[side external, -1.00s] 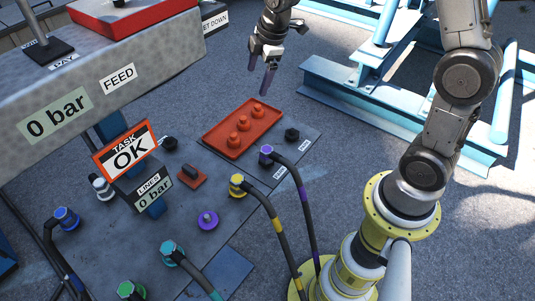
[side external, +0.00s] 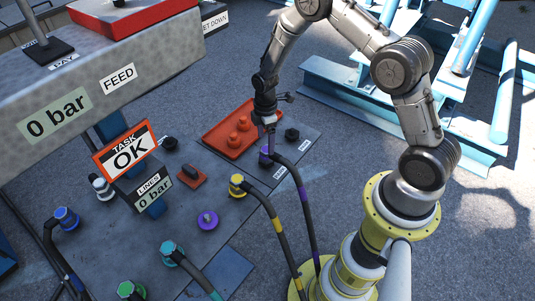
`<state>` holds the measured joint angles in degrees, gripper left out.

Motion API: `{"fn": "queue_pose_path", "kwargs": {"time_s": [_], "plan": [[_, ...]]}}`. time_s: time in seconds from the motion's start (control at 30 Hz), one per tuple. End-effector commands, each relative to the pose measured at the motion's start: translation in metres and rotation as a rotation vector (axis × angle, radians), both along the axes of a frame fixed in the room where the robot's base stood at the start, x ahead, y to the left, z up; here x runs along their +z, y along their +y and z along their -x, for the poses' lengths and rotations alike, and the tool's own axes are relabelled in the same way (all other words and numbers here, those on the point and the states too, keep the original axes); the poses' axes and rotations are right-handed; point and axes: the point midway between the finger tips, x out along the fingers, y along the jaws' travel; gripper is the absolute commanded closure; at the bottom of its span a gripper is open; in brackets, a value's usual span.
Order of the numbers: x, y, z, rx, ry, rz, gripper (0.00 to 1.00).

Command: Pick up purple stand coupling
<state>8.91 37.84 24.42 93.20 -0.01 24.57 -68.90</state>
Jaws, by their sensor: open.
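The purple coupling (side external: 265,156) sits upright on the grey plate, with a black hose with purple bands leading from it toward the lower right. My gripper (side external: 269,138) points down right over this coupling, its fingertips at or just above the coupling's top. My gripper is open. The fingers overlap in this view, so I cannot tell whether they straddle the coupling or touch it. A separate round purple fitting (side external: 207,220) with a short knob sits on the plate nearer the camera, well apart from my gripper.
A red tray (side external: 218,142) with red pegs lies just left of my gripper, partly hidden by it. A black fitting (side external: 292,134) stands close on the right. A yellow coupling (side external: 237,184) with its hose is nearby. A sign (side external: 127,150) reads "TASK OK".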

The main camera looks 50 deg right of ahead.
Motion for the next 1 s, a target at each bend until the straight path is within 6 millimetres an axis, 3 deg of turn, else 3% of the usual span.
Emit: {"fn": "queue_pose_path", "kwargs": {"time_s": [0.23, 0.5, 0.83, 1.0], "plan": [[-0.018, 0.001, 0.000, 0.000, 0.002, 0.000, 0.07], [-0.054, 0.003, -0.001, 0.000, 0.001, -0.001, 0.07], [-0.061, 0.002, -0.001, 0.000, -0.001, 0.001, 0.07], [-0.061, 0.002, -0.001, 0.000, -0.001, 0.001, 0.36]]}}
